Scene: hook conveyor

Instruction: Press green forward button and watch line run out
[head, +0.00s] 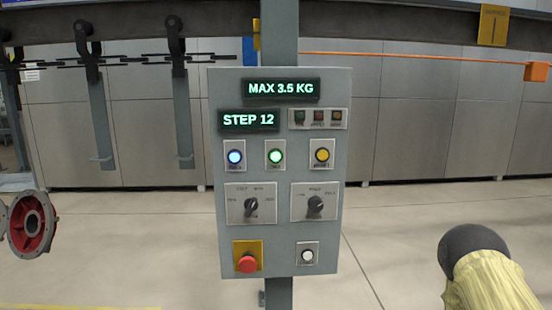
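A grey control panel (280,222) is mounted on a post in the middle of the head view. The green button (275,156) is lit, in the middle of the button row. A blue lit button (235,157) is to its left and a yellow button (322,155) to its right. The upper display reads MAX 3.5 KG (281,90) and the lower one STEP 12 (249,120). The conveyor line (130,60) has a dark chain with hooks at the upper left. A rounded dark end with a pale sleeve shows at the lower right; my gripper's fingers cannot be made out.
A red emergency button (247,264), a white button (307,256) and two rotary knobs (315,205) are lower on the panel. A red flanged part (31,225) hangs at the left. An orange cord (420,57) runs behind. The floor beside the panel is open.

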